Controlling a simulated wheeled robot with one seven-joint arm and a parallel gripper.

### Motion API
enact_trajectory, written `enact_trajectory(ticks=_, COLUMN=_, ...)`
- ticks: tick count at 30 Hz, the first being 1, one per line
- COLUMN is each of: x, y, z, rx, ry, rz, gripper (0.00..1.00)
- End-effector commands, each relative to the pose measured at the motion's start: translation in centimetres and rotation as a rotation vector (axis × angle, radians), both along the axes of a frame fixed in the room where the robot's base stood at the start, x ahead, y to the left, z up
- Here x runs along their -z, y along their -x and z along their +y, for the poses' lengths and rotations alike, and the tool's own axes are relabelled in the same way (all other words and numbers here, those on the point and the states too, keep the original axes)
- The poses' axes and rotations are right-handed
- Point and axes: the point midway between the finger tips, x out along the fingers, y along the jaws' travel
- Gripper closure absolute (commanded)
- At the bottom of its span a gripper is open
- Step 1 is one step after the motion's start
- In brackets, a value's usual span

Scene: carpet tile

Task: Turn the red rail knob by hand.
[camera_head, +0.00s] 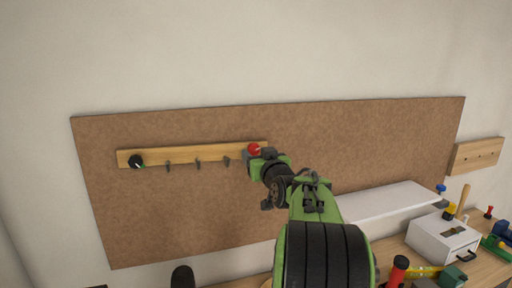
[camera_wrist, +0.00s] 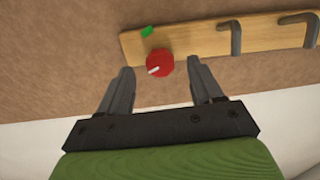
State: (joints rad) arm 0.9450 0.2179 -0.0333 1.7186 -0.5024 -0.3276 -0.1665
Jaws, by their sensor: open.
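The red rail knob (camera_head: 254,149) sits at the right end of a wooden rail (camera_head: 208,153) on the brown board. In the wrist view the red knob (camera_wrist: 160,63) is round with a white pointer mark aimed toward its lower left. A small green mark (camera_wrist: 147,32) lies on the rail above it. My gripper (camera_wrist: 163,82) is open, its two fingers apart with the knob showing between and just beyond the tips. No contact with the knob shows. In the head view my gripper (camera_head: 264,153) is close beside the knob and partly hidden by my arm.
Metal hooks (camera_wrist: 235,38) stick out of the rail beside the knob. A black knob (camera_head: 136,161) is at the rail's left end. A white shelf (camera_head: 385,203) is at lower right, above a bench with a white box (camera_head: 440,240) and tools. The board around the rail is bare.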

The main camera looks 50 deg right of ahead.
Motion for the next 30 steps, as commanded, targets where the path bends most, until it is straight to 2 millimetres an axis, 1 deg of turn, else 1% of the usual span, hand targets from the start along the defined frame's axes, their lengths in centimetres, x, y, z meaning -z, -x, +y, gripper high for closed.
enact_trajectory(ticks=1, x=-0.2, y=-0.7, z=-0.4, rx=-0.001, ry=0.000, rz=0.001, gripper=0.35)
enact_trajectory(ticks=4, x=-0.2, y=-1.6, z=-0.8, rx=-0.001, ry=0.000, rz=0.000, gripper=0.35)
enact_trajectory(ticks=7, x=0.0, y=-1.9, z=-1.0, rx=0.000, ry=-0.001, rz=0.000, gripper=0.35)
enact_trajectory(ticks=12, x=0.0, y=-1.9, z=-1.0, rx=0.000, ry=-0.001, rz=0.000, gripper=0.35)
enact_trajectory(ticks=13, x=0.0, y=-1.9, z=-1.0, rx=0.000, ry=-0.001, rz=0.000, gripper=0.36)
enact_trajectory(ticks=21, x=0.0, y=-1.9, z=-1.0, rx=0.000, ry=0.000, rz=0.001, gripper=0.78)
enact_trajectory(ticks=24, x=0.0, y=-1.9, z=-1.0, rx=0.000, ry=0.000, rz=0.001, gripper=0.90)
enact_trajectory(ticks=30, x=0.0, y=-1.9, z=-1.0, rx=0.000, ry=-0.013, rz=-0.007, gripper=0.90)
